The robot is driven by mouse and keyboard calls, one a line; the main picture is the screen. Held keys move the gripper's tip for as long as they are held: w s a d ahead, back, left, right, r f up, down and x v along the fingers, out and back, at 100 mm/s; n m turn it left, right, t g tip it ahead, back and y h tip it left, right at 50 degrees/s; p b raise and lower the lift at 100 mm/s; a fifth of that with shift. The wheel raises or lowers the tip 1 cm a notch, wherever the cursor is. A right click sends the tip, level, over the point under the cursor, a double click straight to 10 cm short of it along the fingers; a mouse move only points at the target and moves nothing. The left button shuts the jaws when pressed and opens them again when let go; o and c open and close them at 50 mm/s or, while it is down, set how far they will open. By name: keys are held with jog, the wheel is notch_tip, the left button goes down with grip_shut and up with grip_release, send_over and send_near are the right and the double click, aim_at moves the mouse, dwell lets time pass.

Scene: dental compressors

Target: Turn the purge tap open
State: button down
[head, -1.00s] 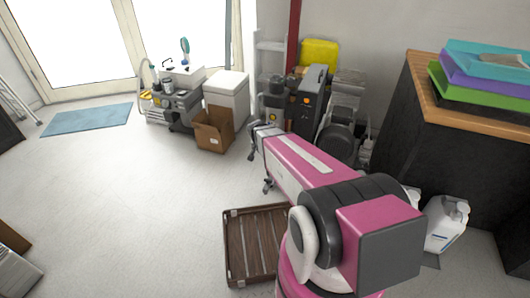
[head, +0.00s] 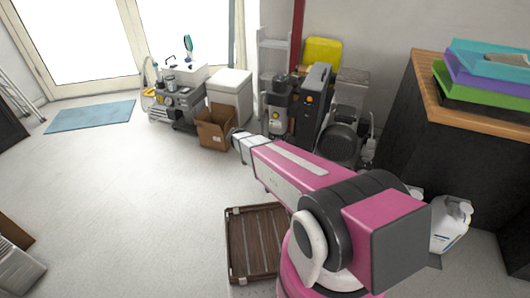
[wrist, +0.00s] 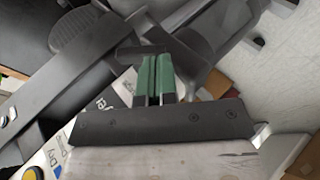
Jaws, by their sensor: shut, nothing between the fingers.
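My gripper (wrist: 154,78) shows in the wrist view with its two green fingertips together and nothing held between them. A small dark grey piece (wrist: 142,49) is right at the tips; I cannot tell whether they touch or whether it is the purge tap. A long dark grey bar (wrist: 62,92) crosses the left of that view. In the head view my pink arm reaches toward the compressors at the back wall, among them a tall dark grey unit (head: 312,105) and a smaller grey one (head: 279,112). No purge tap can be made out there, and the fingers are hidden.
A cardboard box (head: 215,128) and a white bin (head: 230,95) stand left of the compressors. A slatted brown crate (head: 256,243) lies on the floor near my base. A wooden-topped cabinet (head: 425,95) is at right.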

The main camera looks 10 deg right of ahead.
jog(key=shift+s+d+f, duration=0.1)
jog(key=shift+d+f, duration=0.05)
jog(key=shift+f, duration=1.1)
jog(key=shift+s+d, duration=0.1)
jog(key=shift+d, duration=0.1)
